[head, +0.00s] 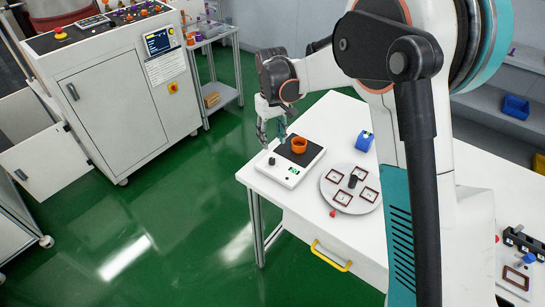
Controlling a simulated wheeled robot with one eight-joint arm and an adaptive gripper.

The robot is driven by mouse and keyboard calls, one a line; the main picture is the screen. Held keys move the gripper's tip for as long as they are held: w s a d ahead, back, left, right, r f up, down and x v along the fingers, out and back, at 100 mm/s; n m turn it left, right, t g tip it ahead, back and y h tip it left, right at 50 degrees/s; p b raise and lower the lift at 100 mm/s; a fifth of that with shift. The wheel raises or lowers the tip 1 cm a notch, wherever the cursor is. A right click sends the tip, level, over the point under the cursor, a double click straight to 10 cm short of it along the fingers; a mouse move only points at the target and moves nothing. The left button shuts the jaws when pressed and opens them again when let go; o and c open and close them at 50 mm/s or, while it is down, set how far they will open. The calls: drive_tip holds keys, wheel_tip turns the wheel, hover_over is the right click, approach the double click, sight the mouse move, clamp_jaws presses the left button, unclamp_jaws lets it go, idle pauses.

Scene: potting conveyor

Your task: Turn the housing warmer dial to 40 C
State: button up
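The housing warmer (288,176) is a low white box with a black top plate, near the table's left corner. An orange ring-shaped housing (299,145) sits on the plate. The front panel has a small dark dial (271,161) at its left and a green display (294,170) further right. The dial's setting and the display's reading are too small to read. I cannot tell whether a fingertip touches the warmer.
A round grey plate (330,189) with several dark red frames stands right of the warmer. A blue object (364,141) is behind it. A yellow drawer handle (331,256) juts from the table front. A white control cabinet (118,92) stands left, across open green floor.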

sight(272, 159)
wheel_tip(272, 159, down, 9)
drive_tip(key=shift+f+b, duration=0.1)
drive_tip(key=shift+b, duration=1.05)
clamp_jaws()
